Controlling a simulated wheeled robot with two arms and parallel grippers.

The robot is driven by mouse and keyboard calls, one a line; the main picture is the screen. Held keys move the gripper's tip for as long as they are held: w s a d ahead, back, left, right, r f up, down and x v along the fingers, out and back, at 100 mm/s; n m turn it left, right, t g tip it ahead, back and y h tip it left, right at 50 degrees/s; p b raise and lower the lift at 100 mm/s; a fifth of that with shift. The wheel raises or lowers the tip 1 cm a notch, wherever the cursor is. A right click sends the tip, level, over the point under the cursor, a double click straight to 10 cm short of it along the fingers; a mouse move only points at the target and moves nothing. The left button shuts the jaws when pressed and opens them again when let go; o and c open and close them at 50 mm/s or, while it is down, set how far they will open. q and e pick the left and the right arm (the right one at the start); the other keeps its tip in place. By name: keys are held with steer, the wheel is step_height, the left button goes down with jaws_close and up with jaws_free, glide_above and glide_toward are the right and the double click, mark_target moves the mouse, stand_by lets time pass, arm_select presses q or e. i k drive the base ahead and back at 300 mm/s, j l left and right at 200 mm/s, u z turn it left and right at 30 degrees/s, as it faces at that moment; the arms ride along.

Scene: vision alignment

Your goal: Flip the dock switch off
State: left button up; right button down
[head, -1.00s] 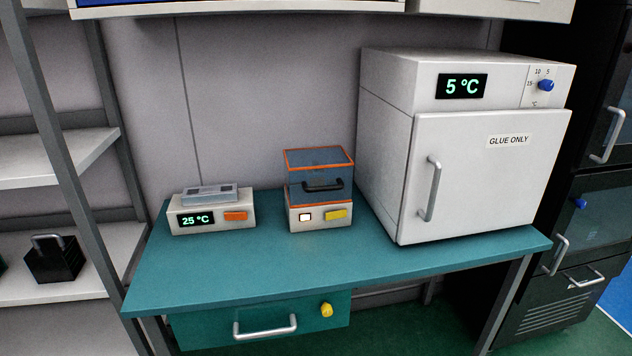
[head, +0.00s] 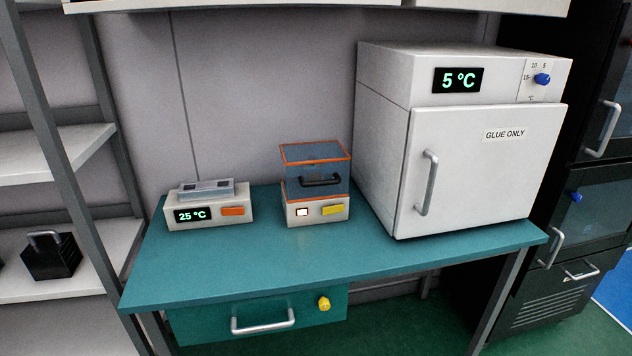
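A small white device (head: 290,213) with a lit square lamp (head: 302,212) and a yellow rocker switch (head: 333,210) sits mid-table, under a clear orange-edged cover (head: 315,165) with a dark handle. To its left, a white unit (head: 208,220) reads 25 °C, has an orange rocker switch (head: 233,211) and carries a grey block on top. No label names either one as the dock. Neither of my grippers is in view.
A white "GLUE ONLY" fridge (head: 470,180) reading 5 °C stands at the right of the teal table (head: 250,265). A drawer (head: 200,325) with a yellow knob is below. Shelves (head: 50,165) stand left, black cabinets (head: 590,210) right. The tabletop front is clear.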

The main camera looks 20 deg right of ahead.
mark_target(334, 208)
steer(key=i+l, duration=0.15)
steer(key=i, duration=0.3)
steer(key=i+l, duration=0.15)
steer(key=i, duration=0.3)
